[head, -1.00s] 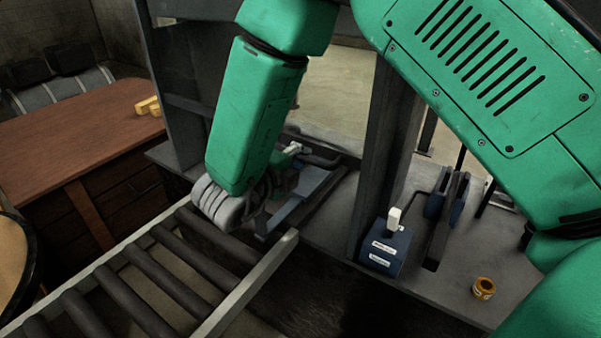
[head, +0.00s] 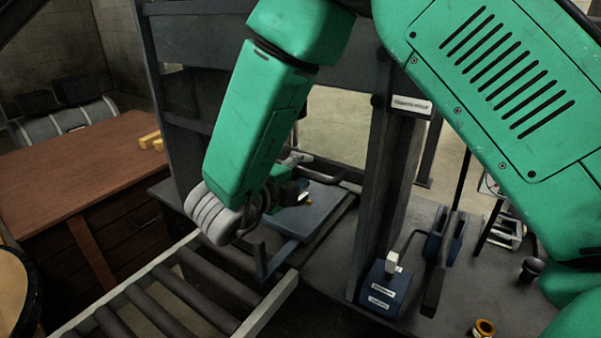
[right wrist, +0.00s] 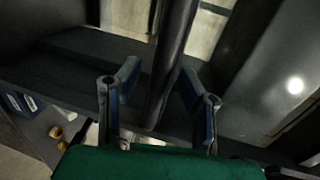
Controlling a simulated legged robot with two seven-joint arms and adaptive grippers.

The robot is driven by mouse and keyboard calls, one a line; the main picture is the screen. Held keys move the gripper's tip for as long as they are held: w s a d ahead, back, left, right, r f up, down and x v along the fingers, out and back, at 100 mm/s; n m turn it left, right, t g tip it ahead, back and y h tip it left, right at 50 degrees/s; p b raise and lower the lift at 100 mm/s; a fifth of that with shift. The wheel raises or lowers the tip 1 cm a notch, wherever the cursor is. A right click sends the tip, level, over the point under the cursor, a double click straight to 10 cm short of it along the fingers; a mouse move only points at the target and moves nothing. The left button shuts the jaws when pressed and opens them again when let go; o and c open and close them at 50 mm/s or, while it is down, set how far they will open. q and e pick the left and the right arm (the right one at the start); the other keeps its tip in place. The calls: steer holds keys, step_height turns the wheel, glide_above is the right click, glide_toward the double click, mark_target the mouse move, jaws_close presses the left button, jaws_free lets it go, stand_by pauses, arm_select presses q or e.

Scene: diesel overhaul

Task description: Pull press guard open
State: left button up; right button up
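The press is a dark steel frame with a thick right post (head: 385,190) and an upper crossbeam (head: 345,70). A blue-grey plate (head: 307,215) lies at its foot, with a grey bar (head: 335,177) behind it. I cannot tell for sure which part is the guard. My right gripper is low inside the frame in the head view, mostly hidden by my green forearm. In the right wrist view its blue fingers (right wrist: 158,74) are apart, and a dark round bar (right wrist: 172,62) runs between them, with gaps on both sides. My left gripper does not show.
A roller conveyor (head: 185,290) ends in front of the press. A blue control box (head: 384,288) with a white lever stands by the right post, and a yellow-brown ring (head: 484,328) lies right of it. A wooden desk (head: 85,180) stands left.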

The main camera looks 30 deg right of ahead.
steer(key=shift+a, duration=0.2)
steer(key=v, duration=1.1)
steer(key=shift+a, duration=0.4)
steer(key=shift+s+d, duration=0.1)
steer(key=shift+s, duration=0.05)
